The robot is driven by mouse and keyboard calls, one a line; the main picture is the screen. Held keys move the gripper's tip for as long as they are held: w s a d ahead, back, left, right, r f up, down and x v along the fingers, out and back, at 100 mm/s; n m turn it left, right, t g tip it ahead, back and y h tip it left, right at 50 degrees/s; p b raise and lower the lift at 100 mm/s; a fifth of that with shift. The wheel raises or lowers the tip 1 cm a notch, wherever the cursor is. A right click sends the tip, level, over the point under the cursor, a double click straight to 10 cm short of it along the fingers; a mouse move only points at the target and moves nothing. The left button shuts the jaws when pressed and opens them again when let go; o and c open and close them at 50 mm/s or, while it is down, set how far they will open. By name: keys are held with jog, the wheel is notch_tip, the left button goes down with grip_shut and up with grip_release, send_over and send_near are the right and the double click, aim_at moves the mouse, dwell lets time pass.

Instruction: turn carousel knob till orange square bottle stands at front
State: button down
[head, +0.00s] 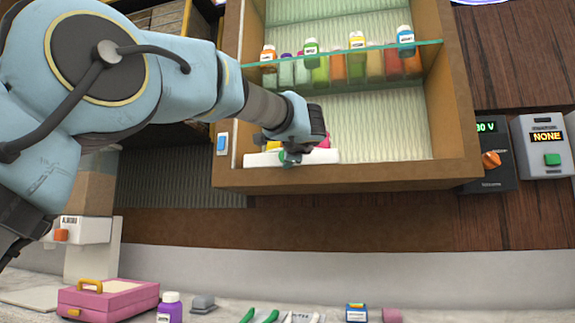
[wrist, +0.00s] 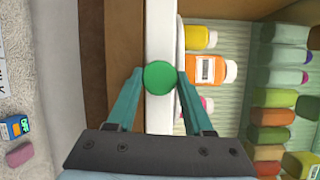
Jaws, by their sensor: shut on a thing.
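A round green knob (wrist: 160,77) sits on a white front strip (wrist: 161,25) at the cabinet's lower edge. My gripper (wrist: 159,84) is shut on the knob, one finger on each side of it. In the head view my gripper (head: 291,152) covers most of the strip's middle. In the wrist view the orange square bottle (wrist: 204,69), with a white label and cap, stands directly behind the knob. A yellow bottle (wrist: 197,37) is on one side of it and a pink bottle (wrist: 206,105), partly hidden by a finger, on the other. The carousel's plate is mostly hidden.
A glass shelf (head: 345,53) with several bottles crosses the cabinet above. The wooden cabinet frame (head: 350,177) surrounds the strip. A blue switch (head: 222,143) is at the left post. A pink box (head: 108,299) and a purple bottle (head: 170,308) stand on the counter below.

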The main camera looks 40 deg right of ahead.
jog(key=shift+f+m+b, duration=0.1)
jog(key=shift+m+b, duration=0.25)
jog(key=shift+m, duration=0.15)
jog(key=shift+c, duration=1.4)
grip_release()
jog(key=b+v, duration=0.3)
jog(key=v, duration=0.7)
jog(key=shift+s+a, duration=0.2)
jog(key=shift+s, duration=0.15)
jog(key=shift+f, duration=0.1)
